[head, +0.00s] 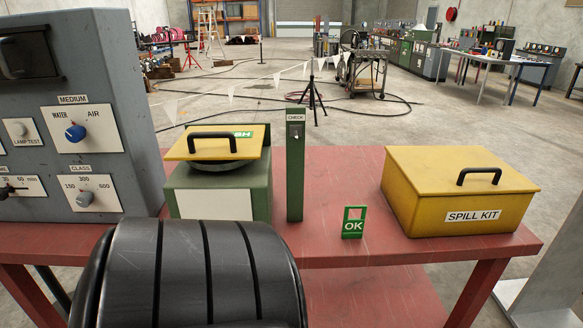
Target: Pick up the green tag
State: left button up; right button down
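The green tag (353,222) stands upright near the front edge of the red table, between the green post and the yellow spill kit box. It has a white "OK" on its lower part and a window-like opening in its upper part. It is in full view with nothing touching it. Neither of my grippers is in the head view.
A green post (295,178) labelled "CHECK" and a green bin (257,187) with a yellow lid stand left of the tag. The yellow spill kit box (425,205) is right on the red table (340,172). A large black grooved body (185,275) fills the lower left; a grey control panel (105,85) stands far left.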

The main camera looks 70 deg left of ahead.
aim_at(352, 228)
jog(key=u, duration=1.75)
